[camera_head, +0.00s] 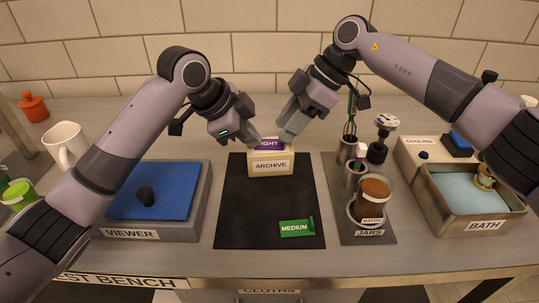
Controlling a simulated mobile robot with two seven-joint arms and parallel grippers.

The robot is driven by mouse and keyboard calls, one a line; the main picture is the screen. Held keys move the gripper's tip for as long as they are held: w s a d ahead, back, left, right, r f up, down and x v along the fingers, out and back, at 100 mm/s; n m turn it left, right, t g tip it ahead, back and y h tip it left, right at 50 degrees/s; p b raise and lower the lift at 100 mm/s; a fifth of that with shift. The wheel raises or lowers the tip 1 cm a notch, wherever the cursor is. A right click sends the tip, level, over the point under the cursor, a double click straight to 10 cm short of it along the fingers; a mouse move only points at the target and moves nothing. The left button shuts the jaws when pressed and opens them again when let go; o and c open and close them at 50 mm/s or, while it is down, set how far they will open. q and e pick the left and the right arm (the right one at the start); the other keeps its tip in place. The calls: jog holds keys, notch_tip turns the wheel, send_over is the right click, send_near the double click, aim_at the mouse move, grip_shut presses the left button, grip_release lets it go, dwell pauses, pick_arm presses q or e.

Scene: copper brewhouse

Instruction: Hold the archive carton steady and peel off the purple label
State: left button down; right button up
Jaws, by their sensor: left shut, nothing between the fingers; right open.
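The archive carton (271,167) is a small cream box with an ARCHIVE sign on its front. It stands upright at the back of the black mat. The purple label (269,144) shows at the carton's top; its lettering reads "IGHT", with the left end hidden by my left gripper. My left gripper (251,140) is shut and empty at the label's left end. My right gripper (287,134) is open at the label's right end. I cannot tell whether either gripper touches the carton or label.
A green MEDIUM packet (297,228) lies on the black mat (245,215), otherwise clear. The blue-topped viewer (150,233) stands left. A jar tray (340,205) and the bath (436,207) stand right.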

jog(key=shift+f, duration=0.95)
jog(key=shift+c, duration=0.3)
jog(key=c, duration=0.5)
jog(key=shift+c, duration=0.2)
grip_shut()
